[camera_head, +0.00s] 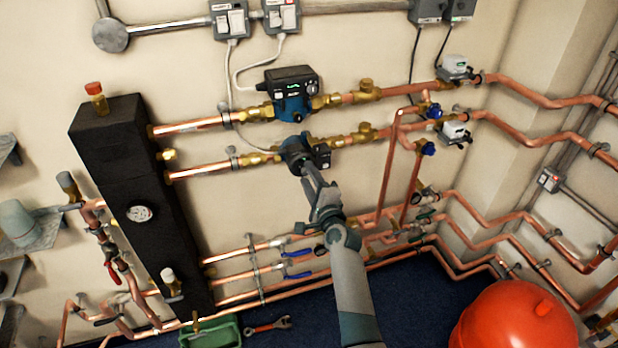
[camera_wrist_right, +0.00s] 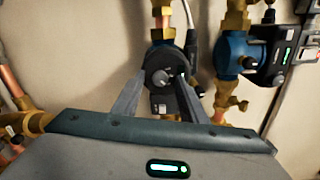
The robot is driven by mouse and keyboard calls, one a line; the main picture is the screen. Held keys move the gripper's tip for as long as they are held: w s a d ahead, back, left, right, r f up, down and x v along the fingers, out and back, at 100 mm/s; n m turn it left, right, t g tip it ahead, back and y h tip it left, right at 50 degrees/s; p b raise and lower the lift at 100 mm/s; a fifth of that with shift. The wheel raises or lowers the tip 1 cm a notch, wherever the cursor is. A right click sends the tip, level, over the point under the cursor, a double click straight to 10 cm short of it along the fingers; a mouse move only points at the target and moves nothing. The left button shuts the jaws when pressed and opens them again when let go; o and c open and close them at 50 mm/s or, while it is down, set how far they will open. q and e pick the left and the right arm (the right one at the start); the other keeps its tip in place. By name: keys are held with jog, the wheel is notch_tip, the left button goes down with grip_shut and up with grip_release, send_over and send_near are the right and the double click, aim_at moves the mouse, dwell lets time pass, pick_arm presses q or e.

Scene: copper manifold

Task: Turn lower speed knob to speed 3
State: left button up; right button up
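The lower pump (camera_head: 293,148) is a blue and dark unit on the lower copper line, with a black box at its right. My right gripper (camera_head: 311,170) reaches up to its front and hides part of it. In the right wrist view the pump's round dark face (camera_wrist_right: 158,60) is straight ahead, with a small grey speed knob (camera_wrist_right: 161,77) on it. The two fingers of my right gripper (camera_wrist_right: 160,84) are apart, one on each side of the knob in the picture. I cannot tell whether they touch it. Speed marks are too small to read. My left gripper is not in view.
The upper pump (camera_head: 290,98), with a lit black box, is close above; it also shows in the right wrist view (camera_wrist_right: 236,52). A black manifold block (camera_head: 125,165) stands at left. Copper pipes with blue-handled valves (camera_head: 298,254) run below. A red vessel (camera_head: 512,322) is at lower right.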

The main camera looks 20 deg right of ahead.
jog(key=shift+s, duration=0.2)
jog(key=shift+s+p, duration=0.45)
jog(key=shift+s, duration=0.15)
jog(key=s+p, duration=0.4)
jog(key=s, duration=1.1)
jog(key=shift+s+d, duration=0.3)
jog(key=shift+s, duration=0.1)
jog(key=shift+f, duration=0.1)
